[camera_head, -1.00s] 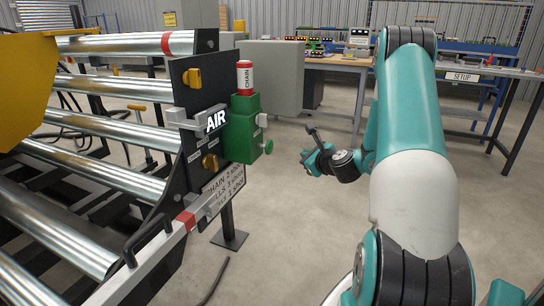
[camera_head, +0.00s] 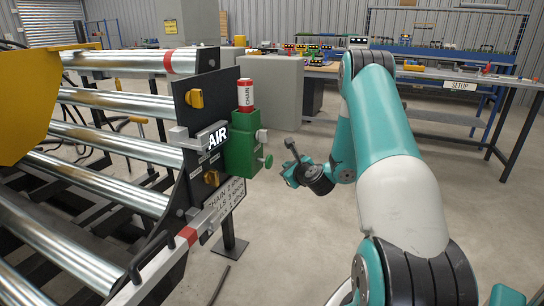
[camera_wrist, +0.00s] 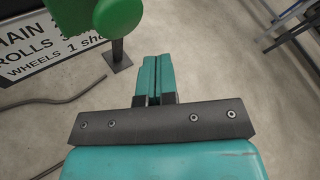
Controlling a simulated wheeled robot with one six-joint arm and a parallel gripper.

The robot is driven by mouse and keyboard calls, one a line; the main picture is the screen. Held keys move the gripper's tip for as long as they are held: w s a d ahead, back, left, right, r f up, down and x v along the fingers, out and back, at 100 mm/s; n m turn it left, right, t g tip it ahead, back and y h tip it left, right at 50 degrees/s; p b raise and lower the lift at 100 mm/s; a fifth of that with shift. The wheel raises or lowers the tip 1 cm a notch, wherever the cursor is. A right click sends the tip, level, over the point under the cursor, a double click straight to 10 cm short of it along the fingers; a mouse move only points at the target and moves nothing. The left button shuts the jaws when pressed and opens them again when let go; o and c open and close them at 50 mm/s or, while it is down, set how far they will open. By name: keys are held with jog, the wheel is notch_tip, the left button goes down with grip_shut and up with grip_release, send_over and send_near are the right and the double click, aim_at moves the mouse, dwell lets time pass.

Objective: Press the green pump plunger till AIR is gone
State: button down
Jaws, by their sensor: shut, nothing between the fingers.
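The green pump (camera_head: 241,150) is mounted on the dark end plate of the roller frame, with a red and white CHAIN reservoir (camera_head: 246,97) on top. Its round green plunger knob (camera_head: 267,161) sticks out on the right side. The knob also shows large at the top of the wrist view (camera_wrist: 118,14). A plate reading AIR (camera_head: 214,137) is visible left of the pump. My gripper (camera_head: 288,170) is just right of the knob in the head view, apart from it. In the wrist view its teal fingers (camera_wrist: 154,75) are together and empty, below the knob.
A label plate about chain, rolls and wheels (camera_wrist: 45,50) sits under the pump. Steel rollers (camera_head: 115,143) fill the left. A thin stand (camera_head: 229,235) and a dark hose (camera_wrist: 55,101) are on the floor. The floor to the right is open before the SETUP bench (camera_head: 460,86).

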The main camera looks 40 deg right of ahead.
aim_at(272, 164)
jog(key=shift+w+a+p, duration=0.2)
jog(key=shift+w+p, duration=0.2)
jog(key=shift+w, duration=0.15)
jog(key=shift+w+a+p, duration=0.2)
jog(key=shift+w+p, duration=0.2)
jog(key=shift+w, duration=0.1)
jog(key=shift+w+a+p, duration=0.35)
jog(key=shift+w+p, duration=0.45)
jog(key=shift+p, duration=0.35)
jog(key=shift+w+a+p, duration=0.35)
jog(key=shift+w+p, duration=0.4)
jog(key=shift+p, duration=0.35)
dwell(2.5)
jog(key=shift+s+d+b, duration=0.35)
jog(key=shift+s+b, duration=0.35)
jog(key=shift+s, duration=0.1)
jog(key=shift+s+d+b, duration=0.3)
jog(key=shift+s+b, duration=0.35)
jog(key=shift+s, duration=0.15)
